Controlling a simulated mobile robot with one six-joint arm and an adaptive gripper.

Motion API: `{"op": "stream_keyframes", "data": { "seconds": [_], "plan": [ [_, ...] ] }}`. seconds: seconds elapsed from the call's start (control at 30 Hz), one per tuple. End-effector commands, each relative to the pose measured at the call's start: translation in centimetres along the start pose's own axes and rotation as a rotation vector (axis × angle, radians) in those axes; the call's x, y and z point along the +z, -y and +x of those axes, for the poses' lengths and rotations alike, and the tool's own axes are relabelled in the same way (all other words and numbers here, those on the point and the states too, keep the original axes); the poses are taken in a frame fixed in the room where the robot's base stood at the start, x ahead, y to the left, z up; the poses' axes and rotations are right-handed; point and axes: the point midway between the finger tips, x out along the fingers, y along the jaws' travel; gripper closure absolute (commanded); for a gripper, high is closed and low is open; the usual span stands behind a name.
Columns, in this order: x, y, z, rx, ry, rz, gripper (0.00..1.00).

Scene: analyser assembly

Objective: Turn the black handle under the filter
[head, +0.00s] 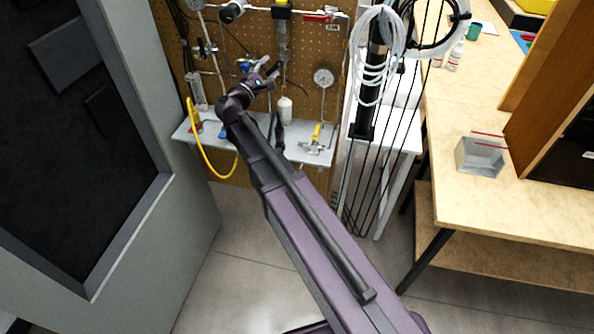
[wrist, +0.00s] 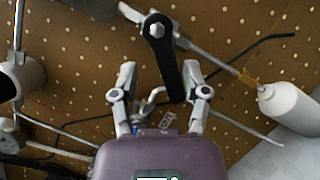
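The black handle (wrist: 167,62) hangs from a bolted pivot on a metal valve in the wrist view. Its free end points down towards my palm. My gripper (wrist: 160,78) is open, with one finger on each side of the handle. The right finger is close to the handle, and a wider gap shows on the left; I cannot tell whether either touches. A white cylinder (wrist: 289,106) sits on the pipe to the right of the valve. In the head view my gripper (head: 268,72) is at the pegboard, and the handle cannot be made out there.
The pegboard (head: 325,45) carries pipes and a round gauge (head: 323,77). A narrow shelf (head: 300,150) is below it, with a yellow-handled valve (head: 316,133). A yellow hose (head: 203,158) loops at the left. White coiled tubing (head: 371,60) hangs to the right.

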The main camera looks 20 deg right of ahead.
Motion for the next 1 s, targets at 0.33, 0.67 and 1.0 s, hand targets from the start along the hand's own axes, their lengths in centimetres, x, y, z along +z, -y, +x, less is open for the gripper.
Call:
{"op": "stream_keyframes", "data": {
  "seconds": [0.33, 0.67, 1.0],
  "plan": [
    [0.3, -1.6, 0.2, -0.11, -0.001, 0.268, 0.43],
    [0.2, -1.6, -4.4, -0.116, -0.002, 0.287, 0.43],
    [0.3, -2.1, -9.1, -0.116, -0.002, 0.286, 0.43]
  ]
}}
